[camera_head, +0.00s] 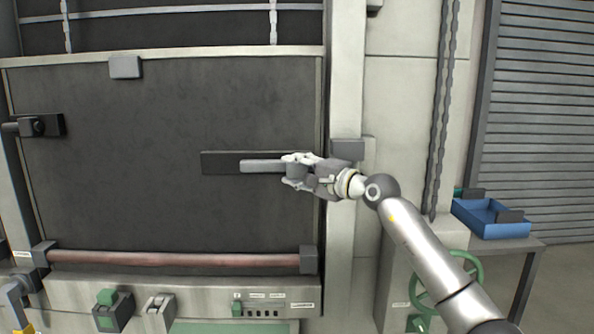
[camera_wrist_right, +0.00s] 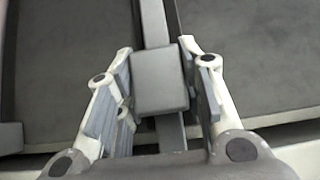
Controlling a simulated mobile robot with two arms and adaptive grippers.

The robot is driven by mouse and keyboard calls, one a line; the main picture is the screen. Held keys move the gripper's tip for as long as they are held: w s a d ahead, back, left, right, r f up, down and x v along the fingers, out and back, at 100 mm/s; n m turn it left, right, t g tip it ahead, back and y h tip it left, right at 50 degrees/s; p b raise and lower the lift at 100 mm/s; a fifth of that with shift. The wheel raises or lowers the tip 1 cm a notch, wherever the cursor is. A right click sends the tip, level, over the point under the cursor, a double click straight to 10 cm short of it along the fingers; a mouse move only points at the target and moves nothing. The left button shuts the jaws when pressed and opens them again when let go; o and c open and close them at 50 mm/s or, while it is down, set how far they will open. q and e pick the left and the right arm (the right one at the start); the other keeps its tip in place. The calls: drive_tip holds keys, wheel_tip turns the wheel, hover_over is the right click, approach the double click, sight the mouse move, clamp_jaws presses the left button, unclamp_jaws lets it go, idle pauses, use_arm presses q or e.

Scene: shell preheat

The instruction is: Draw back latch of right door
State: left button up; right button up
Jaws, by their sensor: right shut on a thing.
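The door is a large dark grey panel (camera_head: 130,200) filling the left half of the head view. On its right side is a dark backing plate (camera_head: 220,163) with a light grey latch bar (camera_head: 262,166) lying level across it. My right gripper (camera_head: 294,171) is at the right part of the latch. In the right wrist view the two fingers (camera_wrist_right: 163,85) are on either side of a grey block-shaped latch handle (camera_wrist_right: 160,78) on the bar, shut on it. The gripper hides the right end of the bar in the head view. My left gripper is not in view.
A grey block (camera_head: 348,150) sits on the pale frame post right of the door. A reddish horizontal bar (camera_head: 180,259) runs below. A chain (camera_head: 442,110) hangs at the right, near a green handwheel (camera_head: 475,268) and a blue tray (camera_head: 485,222) on a table.

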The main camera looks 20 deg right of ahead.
sight(260, 167)
clamp_jaws()
drive_tip(key=a, duration=0.2)
drive_tip(key=w+a, duration=0.1)
drive_tip(key=a, duration=0.3)
drive_tip(key=shift+w+a+b, duration=0.3)
drive_tip(key=shift+w+b, duration=0.05)
drive_tip(key=shift+w, duration=0.05)
drive_tip(key=o, duration=0.7)
unclamp_jaws()
drive_tip(key=o, duration=0.3)
drive_tip(key=shift+w+a, duration=0.1)
drive_tip(key=shift+a, duration=0.05)
drive_tip(key=shift+o, duration=0.2)
